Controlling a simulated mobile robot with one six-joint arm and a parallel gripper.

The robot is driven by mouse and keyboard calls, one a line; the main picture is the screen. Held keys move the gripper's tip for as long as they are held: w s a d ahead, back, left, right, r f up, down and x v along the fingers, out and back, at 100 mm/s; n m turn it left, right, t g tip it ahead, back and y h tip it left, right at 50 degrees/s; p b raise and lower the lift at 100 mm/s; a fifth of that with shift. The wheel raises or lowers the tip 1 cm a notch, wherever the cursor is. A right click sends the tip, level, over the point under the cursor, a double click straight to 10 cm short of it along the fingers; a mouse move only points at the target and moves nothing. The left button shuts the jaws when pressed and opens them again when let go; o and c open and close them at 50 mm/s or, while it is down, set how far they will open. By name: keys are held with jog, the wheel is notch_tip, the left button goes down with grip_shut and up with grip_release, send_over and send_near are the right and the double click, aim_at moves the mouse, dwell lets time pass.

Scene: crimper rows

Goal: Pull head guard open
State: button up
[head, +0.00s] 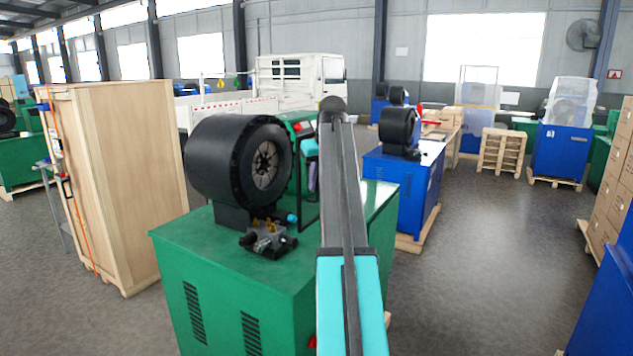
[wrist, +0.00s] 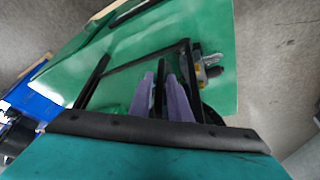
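The green crimper (head: 225,262) carries a large black round head (head: 235,160) with its die opening facing right. A thin black frame, which looks like the head guard (head: 309,229), stands at the right of the head; in the wrist view a black frame (wrist: 145,57) spans over the green top. My gripper (head: 313,178) is at this frame, right of the head, partly hidden by my arm. In the wrist view its purple fingers (wrist: 160,78) point at the frame area with a narrow dark strip between them. Whether they hold a bar is unclear.
A tall wooden crate (head: 125,180) stands close on the left. A blue crimper (head: 405,185) stands behind on the right, with pallets (head: 502,152) beyond. Stacked boxes (head: 612,190) line the right edge. Open floor (head: 480,260) lies right of the green crimper.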

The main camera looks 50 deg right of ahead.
jog(key=shift+w+f, duration=0.2)
jog(key=shift+f, duration=0.35)
grip_shut()
